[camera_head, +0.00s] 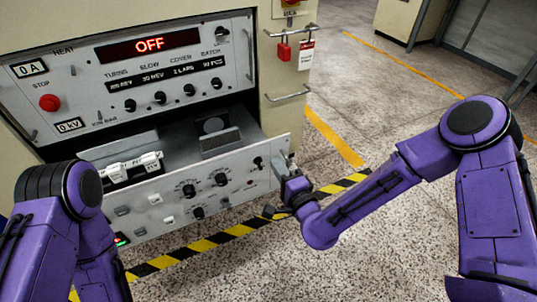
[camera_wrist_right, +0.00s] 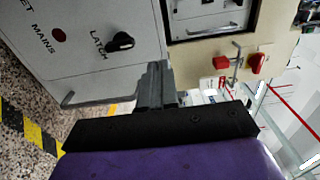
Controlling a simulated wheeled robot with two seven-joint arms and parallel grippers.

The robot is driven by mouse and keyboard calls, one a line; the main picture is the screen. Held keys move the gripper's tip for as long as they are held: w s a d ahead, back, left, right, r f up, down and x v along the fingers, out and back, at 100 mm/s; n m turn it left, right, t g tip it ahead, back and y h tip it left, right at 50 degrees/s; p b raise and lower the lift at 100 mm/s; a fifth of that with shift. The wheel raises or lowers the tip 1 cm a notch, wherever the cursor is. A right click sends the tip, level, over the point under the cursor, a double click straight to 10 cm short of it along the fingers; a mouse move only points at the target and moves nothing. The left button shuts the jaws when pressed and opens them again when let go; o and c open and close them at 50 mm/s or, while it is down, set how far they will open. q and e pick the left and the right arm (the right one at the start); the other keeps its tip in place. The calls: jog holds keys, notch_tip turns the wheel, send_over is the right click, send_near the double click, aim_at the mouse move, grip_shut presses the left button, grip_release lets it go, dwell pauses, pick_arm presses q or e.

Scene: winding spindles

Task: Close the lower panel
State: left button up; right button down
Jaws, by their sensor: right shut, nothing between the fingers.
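The lower panel (camera_head: 228,180) is a grey front with several black knobs. It stands pulled out from the cabinet like a drawer, with its inside showing behind it. In the right wrist view the panel (camera_wrist_right: 98,68) shows a black knob marked LATCH (camera_wrist_right: 120,42) and a metal handle along its edge. My right gripper (camera_head: 281,160) is shut and empty at the panel's right end. In the wrist view its fingertips (camera_wrist_right: 155,68) lie by the panel's edge; I cannot tell whether they touch it. My left arm is at the lower left, its gripper out of view.
The upper panel (camera_head: 75,75) has a red OFF display and a red stop button (camera_head: 49,102). White parts (camera_head: 133,166) sit inside the open drawer. A red padlock (camera_head: 284,51) and tag hang at the cabinet's right. Yellow-black tape (camera_head: 238,231) marks the floor, which is open at right.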

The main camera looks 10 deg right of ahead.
aim_at(264, 145)
jog(key=b+x, duration=0.1)
jog(key=x, duration=0.4)
jog(key=shift+w+a+f, duration=0.1)
jog(key=shift+w+f, duration=0.05)
jog(key=shift+w, duration=0.2)
jog(key=shift+w+a, duration=0.1)
jog(key=shift+w, duration=0.2)
